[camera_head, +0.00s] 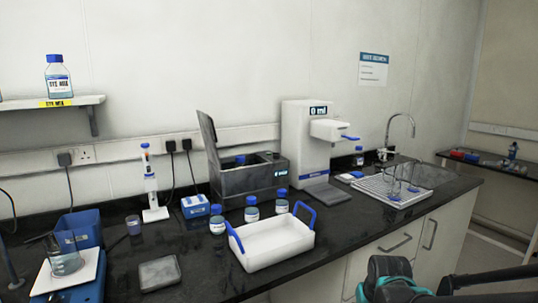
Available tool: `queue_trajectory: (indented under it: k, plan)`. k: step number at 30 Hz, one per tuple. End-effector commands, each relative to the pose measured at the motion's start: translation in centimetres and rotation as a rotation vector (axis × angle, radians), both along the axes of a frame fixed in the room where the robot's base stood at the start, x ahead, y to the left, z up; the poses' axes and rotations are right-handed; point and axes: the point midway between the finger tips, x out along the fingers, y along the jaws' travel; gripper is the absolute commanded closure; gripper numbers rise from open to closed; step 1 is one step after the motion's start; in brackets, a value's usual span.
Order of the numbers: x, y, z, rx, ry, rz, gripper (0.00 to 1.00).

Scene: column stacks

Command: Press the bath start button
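The bath is a dark grey box (246,190) on the black bench, left of the white dispenser. Its lid (208,143) stands raised at the left side, and a blue-capped item (240,159) shows inside. A small lit display (281,171) is on its right front. The start button is too small to make out. My gripper (396,290) shows at the bottom right, dark with teal parts, in front of the bench cabinets and well away from the bath. Its fingertips are not clear, so I cannot tell whether it is open.
A white tray with blue handles (272,246) and several blue-capped bottles (251,209) stand in front of the bath. A blue-and-white box (195,206) is to its left. The white dispenser (303,145) and the sink (425,175) are to the right.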

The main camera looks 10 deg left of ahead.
Motion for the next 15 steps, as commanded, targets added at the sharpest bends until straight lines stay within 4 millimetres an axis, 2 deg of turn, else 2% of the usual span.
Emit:
queue_trajectory:
  k: [1, 7, 15]
  plan:
    - [0.0, 0.0, 0.0, 0.0, 0.0, 0.0, 0.75]
    - [0.0, 0.0, 0.0, 0.0, 0.0, 0.0, 0.99]
    - [0.0, 0.0, 0.0, 0.0, 0.0, 0.0, 1.0]
